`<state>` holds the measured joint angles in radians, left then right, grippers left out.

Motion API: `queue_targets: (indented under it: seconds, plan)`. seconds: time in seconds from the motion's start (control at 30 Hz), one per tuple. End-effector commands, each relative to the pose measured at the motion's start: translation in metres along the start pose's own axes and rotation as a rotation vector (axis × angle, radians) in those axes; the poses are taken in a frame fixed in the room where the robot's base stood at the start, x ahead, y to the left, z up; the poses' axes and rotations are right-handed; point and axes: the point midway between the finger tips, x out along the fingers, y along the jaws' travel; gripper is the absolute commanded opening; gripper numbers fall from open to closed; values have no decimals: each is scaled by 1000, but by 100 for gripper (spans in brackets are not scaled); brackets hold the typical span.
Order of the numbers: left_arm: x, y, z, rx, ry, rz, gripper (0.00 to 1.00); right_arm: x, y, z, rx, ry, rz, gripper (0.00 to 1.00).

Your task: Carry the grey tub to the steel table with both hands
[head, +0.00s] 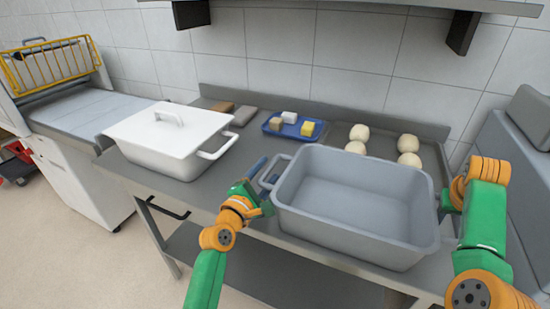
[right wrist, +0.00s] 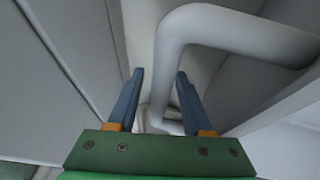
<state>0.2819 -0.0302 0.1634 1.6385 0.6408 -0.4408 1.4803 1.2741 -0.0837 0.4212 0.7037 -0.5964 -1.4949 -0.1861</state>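The grey tub (head: 355,205) is an empty, open, rectangular bin with a loop handle at each end. It appears level at the front right of the steel table (head: 185,208); whether its base touches the top is hidden. My left gripper (head: 262,176) is at the tub's left handle, its blue fingers apart. My right gripper (head: 446,201) is at the tub's right end, mostly hidden by its wrist. In the right wrist view its fingers (right wrist: 161,100) are spread, with the grey handle (right wrist: 172,45) showing between and beyond them.
A white lidded container (head: 165,145) stands on the table's left. Behind are a blue tray (head: 292,127) with small blocks and several dough balls (head: 358,133) on a dark tray. A wall shelf (head: 400,5) hangs above. A machine with a yellow guard (head: 55,66) stands left.

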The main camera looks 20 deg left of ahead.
Motion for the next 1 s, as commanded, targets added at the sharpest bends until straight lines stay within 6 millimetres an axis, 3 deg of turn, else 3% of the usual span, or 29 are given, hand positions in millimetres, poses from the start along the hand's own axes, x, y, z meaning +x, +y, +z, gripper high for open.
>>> queue_targets:
  seconds: [0.33, 0.7, 0.87, 1.0]
  plan:
    - [-9, 0, 0, 0, 0, 1, 56, -1, 0, 0, 0, 0, 0, 50]
    - [-103, 0, 0, 3, 2, -2, 56, -1, 0, 0, 0, -1, -1, 50]
    - [-120, 0, 1, 3, 1, -1, 56, -2, 0, 0, 0, 0, 0, 50]
    - [-121, 1, 1, 1, -1, 0, 56, -23, 0, -1, 2, 5, 0, 50]
